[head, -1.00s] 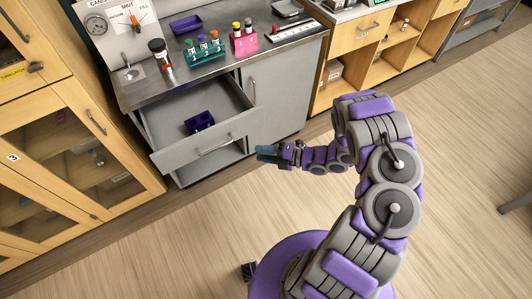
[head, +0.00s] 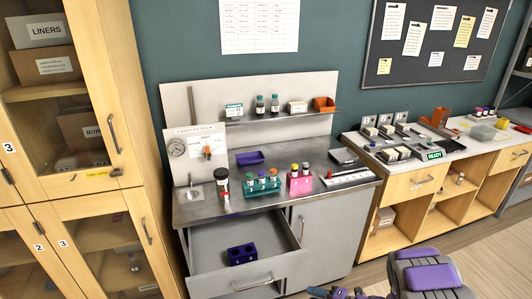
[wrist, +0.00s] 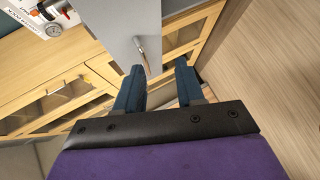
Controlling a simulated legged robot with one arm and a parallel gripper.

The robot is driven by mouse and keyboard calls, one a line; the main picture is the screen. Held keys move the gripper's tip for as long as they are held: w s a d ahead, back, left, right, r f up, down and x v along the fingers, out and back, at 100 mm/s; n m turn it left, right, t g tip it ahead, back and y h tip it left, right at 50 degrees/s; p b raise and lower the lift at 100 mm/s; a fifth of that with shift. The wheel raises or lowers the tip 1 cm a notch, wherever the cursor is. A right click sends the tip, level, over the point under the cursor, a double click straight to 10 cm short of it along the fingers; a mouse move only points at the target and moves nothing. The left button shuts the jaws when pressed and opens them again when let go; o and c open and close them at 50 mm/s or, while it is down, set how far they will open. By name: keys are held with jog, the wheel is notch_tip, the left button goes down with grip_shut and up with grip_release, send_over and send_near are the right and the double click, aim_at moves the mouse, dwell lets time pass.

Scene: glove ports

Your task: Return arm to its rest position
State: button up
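My gripper shows in the wrist view (wrist: 158,80) with its two dark blue fingers apart and nothing between them. Beyond the fingers are a grey cabinet front with a handle and wooden cabinets. In the head view only part of my purple and grey arm (head: 425,274) shows at the bottom right edge, with a bit of the wrist end beside it. The fingers are cut off there. The arm is low, in front of the steel bench (head: 300,205) and right of its open drawer (head: 205,284).
The open drawer sticks out and holds a dark purple block with holes (head: 242,254). On the bench stand a red-and-black jar (head: 222,183), a teal tube rack (head: 262,187) and a pink tube rack (head: 299,184). A wooden cabinet (head: 117,130) is at left. Floor shows at lower right.

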jog(key=w+d+r+m+h, duration=0.3)
jog(key=d+r+h, duration=0.15)
jog(key=d, duration=0.25)
jog(key=w+d+r+m+h, duration=0.35)
jog(key=d+h, duration=0.25)
jog(key=d, duration=0.2)
jog(key=s+d+r+m+g+h, duration=0.1)
jog(key=s+d+r+m+h, duration=0.25)
jog(key=r, duration=0.35)
jog(key=s+d+r+m+h, duration=0.2)
jog(key=r+m, duration=0.3)
jog(key=r, duration=0.2)
jog(key=s+a+r+m+g, duration=0.2)
jog(key=s+r+m, duration=0.1)
jog(key=s, duration=0.3)
jog(key=s+a+r+m+g, duration=0.1)
jog(key=s+a+r+m, duration=0.2)
jog(key=s+m, duration=0.15)
jog(key=s+a+r+m+g+y, duration=0.1)
jog(key=s+a+m+g+y, duration=0.1)
jog(key=s+a, duration=0.7)
jog(key=s+a+r+m+g+y, duration=0.2)
jog(key=s+a, duration=0.8)
jog(key=s, duration=0.6)
jog(key=shift+s+a+m+g+y, duration=0.2)
jog(key=shift+s+m+g+y, duration=0.25)
jog(key=shift+g, duration=0.45)
